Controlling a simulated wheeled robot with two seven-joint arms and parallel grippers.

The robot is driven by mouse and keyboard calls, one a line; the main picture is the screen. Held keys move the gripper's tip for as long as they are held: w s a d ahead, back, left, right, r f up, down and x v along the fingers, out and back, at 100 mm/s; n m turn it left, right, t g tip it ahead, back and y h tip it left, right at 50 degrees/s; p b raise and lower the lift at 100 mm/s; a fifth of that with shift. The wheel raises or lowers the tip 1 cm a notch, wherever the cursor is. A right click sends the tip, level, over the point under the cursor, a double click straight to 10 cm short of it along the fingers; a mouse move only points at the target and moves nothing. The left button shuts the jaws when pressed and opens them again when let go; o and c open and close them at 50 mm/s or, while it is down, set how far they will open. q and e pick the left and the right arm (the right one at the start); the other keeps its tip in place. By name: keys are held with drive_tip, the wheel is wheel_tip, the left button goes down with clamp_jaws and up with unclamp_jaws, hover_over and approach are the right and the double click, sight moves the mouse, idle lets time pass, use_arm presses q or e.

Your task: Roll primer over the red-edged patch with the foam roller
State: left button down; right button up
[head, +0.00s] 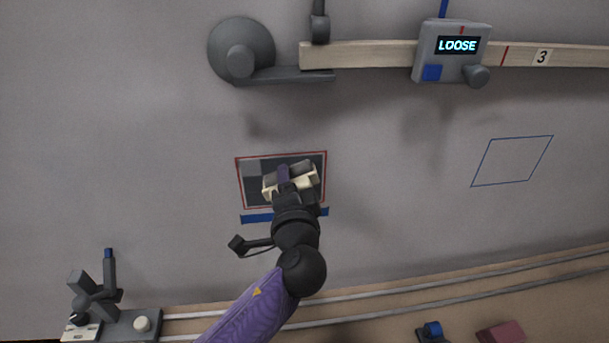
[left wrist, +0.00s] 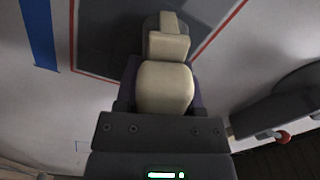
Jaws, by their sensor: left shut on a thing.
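The red-edged patch (head: 247,191) is a dark grey rectangle on the pale hull wall, with a lighter grey square in its upper left corner. Its red edge also shows in the left wrist view (left wrist: 91,73). My left gripper (head: 290,183), with cream fingers, is in front of the patch's right half and shut on the foam roller (head: 303,169). A purple part shows between the fingers. The roller is mostly hidden by the gripper, and I cannot tell if it touches the patch. In the left wrist view the cream fingers (left wrist: 165,88) cover much of it. My right gripper is not in view.
Blue tape (head: 257,218) runs below the patch. A wooden batten (head: 370,55) with a grey box reading "LOOSE" (head: 452,55) crosses above, beside a round grey fitting (head: 240,50). A blue outline (head: 512,161) is at right. Rails (head: 400,306) run along the bottom.

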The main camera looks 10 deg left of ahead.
sight(239, 175)
use_arm(q)
drive_tip(key=shift+s+a+r+p, duration=0.1)
drive_tip(key=shift+s+a+p, duration=0.2)
drive_tip(key=shift+a, duration=0.55)
drive_tip(key=shift+s+a+f+p, duration=0.1)
drive_tip(key=shift+s+a+p, duration=0.2)
drive_tip(key=shift+a, duration=0.55)
drive_tip(key=shift+s+a+r+p, duration=0.15)
drive_tip(key=shift+a+p, duration=0.25)
drive_tip(key=shift+a, duration=0.45)
drive_tip(key=shift+s+a+p, duration=0.2)
drive_tip(key=shift+a, duration=0.6)
drive_tip(key=shift+s+a+p, duration=0.15)
drive_tip(key=shift+s+a, duration=0.05)
drive_tip(key=shift+a, duration=0.55)
drive_tip(key=c, duration=0.9)
unclamp_jaws()
clamp_jaws()
drive_tip(key=shift+s, duration=0.15)
drive_tip(key=shift+s+d, duration=0.2)
drive_tip(key=shift+s, duration=0.25)
